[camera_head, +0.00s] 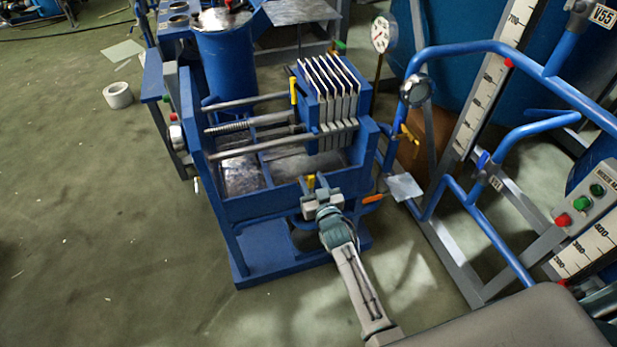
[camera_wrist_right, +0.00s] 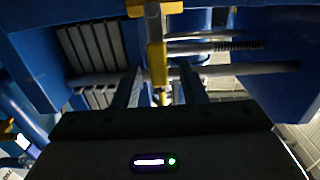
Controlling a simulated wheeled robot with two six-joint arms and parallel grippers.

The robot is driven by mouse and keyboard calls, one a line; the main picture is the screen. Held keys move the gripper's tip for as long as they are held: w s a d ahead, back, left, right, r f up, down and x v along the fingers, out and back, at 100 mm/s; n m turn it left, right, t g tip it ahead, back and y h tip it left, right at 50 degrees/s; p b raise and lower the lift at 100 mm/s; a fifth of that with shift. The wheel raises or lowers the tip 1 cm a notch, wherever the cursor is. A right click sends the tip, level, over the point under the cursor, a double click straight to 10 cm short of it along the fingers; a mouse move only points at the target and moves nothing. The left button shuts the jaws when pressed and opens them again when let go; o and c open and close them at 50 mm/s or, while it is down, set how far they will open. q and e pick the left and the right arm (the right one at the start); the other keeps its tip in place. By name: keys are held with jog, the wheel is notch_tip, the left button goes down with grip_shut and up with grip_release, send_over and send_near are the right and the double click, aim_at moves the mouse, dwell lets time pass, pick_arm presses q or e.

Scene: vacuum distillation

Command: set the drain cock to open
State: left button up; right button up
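A small cock with a yellow handle (camera_head: 310,181) sits at the front of the blue filter-press-like frame, probably the drain cock; no label on it is readable. My right gripper (camera_head: 322,194) is right at it, partly covering it. In the right wrist view the yellow handle (camera_wrist_right: 157,62) runs between the two fingers of my right gripper (camera_wrist_right: 160,90). The fingers stand apart with a visible gap on each side of the handle, so the gripper looks open. The handle's pivot and exact setting are hard to make out. My left gripper is not in view.
The blue frame (camera_head: 265,207) holds upright plates (camera_head: 330,85) and horizontal rods. Another yellow handle (camera_head: 293,90) stands above the rods. An orange handle (camera_head: 372,198) is close to the right of my gripper. Blue pipe rails (camera_head: 487,235) crowd the right; the floor at left is open.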

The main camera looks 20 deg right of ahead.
aim_at(312, 181)
jog(key=shift+w+f+b, duration=0.1)
jog(key=shift+w+b, duration=0.2)
jog(key=shift+w, duration=1.25)
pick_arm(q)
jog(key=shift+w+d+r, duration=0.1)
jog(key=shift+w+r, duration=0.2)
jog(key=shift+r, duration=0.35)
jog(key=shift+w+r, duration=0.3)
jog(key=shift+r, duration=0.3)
pick_arm(e)
grip_shut()
